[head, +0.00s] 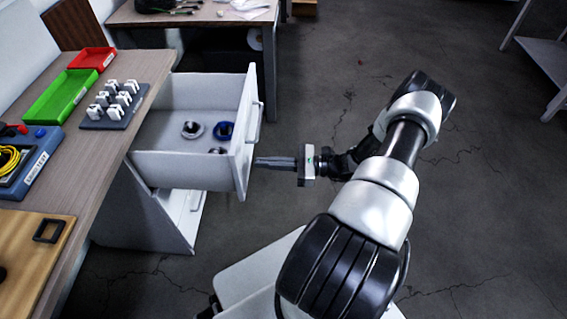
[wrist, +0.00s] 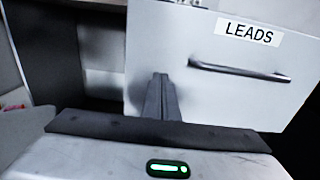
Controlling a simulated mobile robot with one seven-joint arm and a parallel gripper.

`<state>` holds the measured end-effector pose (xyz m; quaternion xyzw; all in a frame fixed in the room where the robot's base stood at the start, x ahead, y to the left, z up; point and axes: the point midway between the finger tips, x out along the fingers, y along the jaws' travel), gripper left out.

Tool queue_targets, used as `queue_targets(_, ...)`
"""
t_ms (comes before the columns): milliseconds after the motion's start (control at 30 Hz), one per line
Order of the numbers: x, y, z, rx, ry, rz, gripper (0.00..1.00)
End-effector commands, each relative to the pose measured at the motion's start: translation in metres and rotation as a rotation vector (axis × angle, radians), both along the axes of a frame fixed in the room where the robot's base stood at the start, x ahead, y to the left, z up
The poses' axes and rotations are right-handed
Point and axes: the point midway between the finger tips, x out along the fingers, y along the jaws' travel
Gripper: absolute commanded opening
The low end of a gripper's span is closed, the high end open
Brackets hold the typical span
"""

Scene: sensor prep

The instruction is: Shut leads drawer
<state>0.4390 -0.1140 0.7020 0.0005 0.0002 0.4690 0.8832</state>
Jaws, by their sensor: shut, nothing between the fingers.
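The leads drawer (head: 185,171) is white and stands pulled out from under the bench in the head view. It holds several small round items, one with a blue ring. In the wrist view its front (wrist: 225,85) carries a "LEADS" label and a dark bar handle (wrist: 240,72). My gripper (head: 257,162) is shut and empty, its fingertips at the drawer's front face. In the wrist view the fingers (wrist: 160,80) point at the front, left of and below the handle. I cannot tell whether the tips touch it.
The wooden bench top (head: 100,150) holds a green tray (head: 62,97), a red tray (head: 92,58), a grey rack (head: 113,108) with white pieces and a blue case (head: 35,165). A second table (head: 200,14) stands behind. Open floor lies to the right.

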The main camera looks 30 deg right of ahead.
Motion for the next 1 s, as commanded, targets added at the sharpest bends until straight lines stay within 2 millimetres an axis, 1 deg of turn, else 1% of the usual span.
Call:
queue_targets(33,0.005,0.008,0.000,0.002,-0.001,0.003,0.00)
queue_targets(100,0.010,0.015,0.000,0.000,-0.001,0.001,0.00)
queue_targets(233,0.016,0.023,0.000,-0.001,-0.002,0.001,0.00)
queue_targets(367,0.018,0.026,0.000,-0.001,-0.002,0.001,0.00)
queue_targets(767,0.019,0.028,0.000,-0.001,-0.002,0.001,0.00)
queue_targets(867,0.021,0.032,0.000,0.000,-0.001,0.001,0.00)
queue_targets(1000,0.028,0.043,0.000,-0.001,-0.001,0.003,0.00)
